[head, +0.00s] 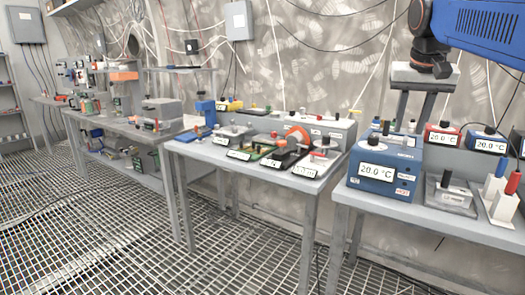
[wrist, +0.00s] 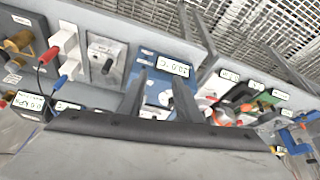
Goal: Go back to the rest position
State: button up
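My gripper (head: 412,120) hangs at the upper right in the head view, below my blue arm. Its grey body is on top and its two fingers point down, apart, behind and above a blue box with a 20.0 °C display (head: 385,170). In the wrist view my gripper (wrist: 160,82) has its two dark fingers spread, with nothing held between them. The blue box (wrist: 152,66) shows beyond and between the fingers, with its label upside down. I cannot tell the exact height of the fingertips above the table.
A middle table (head: 240,168) holds several instruments. Loose cables hang on the wall near my arm. The grating floor (head: 130,240) in front is clear.

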jog(key=s+a+f+n, duration=0.1)
jog(key=s+a+f, duration=0.1)
jog(key=s+f, duration=0.6)
jog(key=s+a+f+n+y, duration=0.1)
jog(key=s+a+f+n, duration=0.1)
jog(key=s+f, duration=0.6)
jog(key=s+a+f+n, duration=0.1)
jog(key=s+a+f, duration=0.3)
jog(key=f, duration=1.2)
jog(key=s, duration=0.4)
jog(key=shift+f+n+t+y, duration=0.3)
jog(key=shift+f+y, duration=0.05)
jog(key=shift+y, duration=0.05)
